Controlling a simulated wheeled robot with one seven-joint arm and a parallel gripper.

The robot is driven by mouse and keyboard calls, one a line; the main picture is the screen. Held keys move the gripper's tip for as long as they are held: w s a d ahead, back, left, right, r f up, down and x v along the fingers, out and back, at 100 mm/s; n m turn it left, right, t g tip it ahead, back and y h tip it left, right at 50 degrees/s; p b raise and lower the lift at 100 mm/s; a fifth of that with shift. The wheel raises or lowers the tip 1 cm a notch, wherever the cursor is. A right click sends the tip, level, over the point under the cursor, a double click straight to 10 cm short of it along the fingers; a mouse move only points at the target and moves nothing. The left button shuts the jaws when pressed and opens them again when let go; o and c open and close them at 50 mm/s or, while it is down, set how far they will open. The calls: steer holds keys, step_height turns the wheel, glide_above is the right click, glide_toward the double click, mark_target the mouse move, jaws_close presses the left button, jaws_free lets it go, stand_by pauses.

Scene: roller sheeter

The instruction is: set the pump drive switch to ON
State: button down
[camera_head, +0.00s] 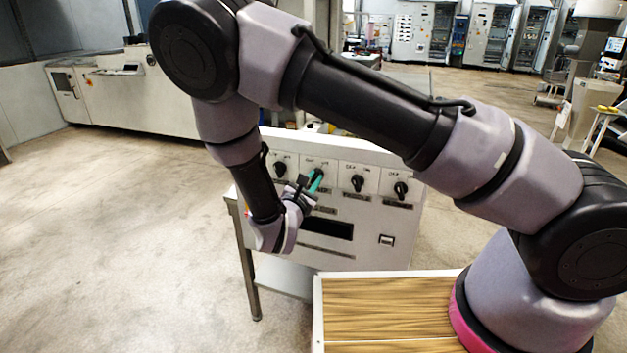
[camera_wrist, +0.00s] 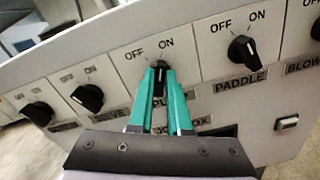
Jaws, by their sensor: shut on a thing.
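The pump drive switch is a black rotary knob (camera_wrist: 160,68) on the pale panel, with OFF printed at its upper left and ON above it. Its label is mostly hidden behind my fingers; only the start "PU" shows. My gripper (camera_wrist: 160,78) has its two teal fingers shut on the knob, one on each side. The white mark shows between the fingertips, but the gripped knob's exact setting is hard to tell. In the head view, my gripper (camera_head: 316,181) reaches the panel's upper row, and its fingers partly cover the knob.
The paddle knob (camera_wrist: 241,48) is close on the right, and another black knob (camera_wrist: 88,98) is close on the left. A small rectangular button (camera_wrist: 287,123) sits lower right. The control panel (camera_head: 345,235) stands beside a wood-topped surface (camera_head: 385,310); open floor lies left.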

steer(key=c, duration=0.9)
jaws_free()
steer(key=shift+o, duration=0.2)
steer(key=v, duration=1.1)
steer(key=d+r+m+g+h, duration=0.1)
steer(key=d+r+m+g, duration=0.7)
steer(key=d, duration=0.3)
steer(key=d+r+m+g+h, duration=0.1)
steer(key=d+r+m+g, duration=0.55)
steer(key=d+m, duration=0.3)
steer(key=s+d+r+m+t+y, duration=0.1)
steer(key=s+d+r+m+y, duration=0.1)
steer(key=r, duration=0.4)
steer(key=s+d+r+m+t+y, duration=0.2)
steer(key=s+d+r+m+y, duration=0.1)
steer(key=r+m, duration=0.3)
steer(key=s+d+r+m+t+y, duration=0.1)
steer(key=s+d+r+m+y, duration=0.2)
steer(key=r+m+y, duration=0.2)
step_height(320, 180, up, 2)
steer(key=shift+r+m+t, duration=0.1)
steer(key=shift+m+t, duration=0.25)
steer(key=shift+m, duration=0.2)
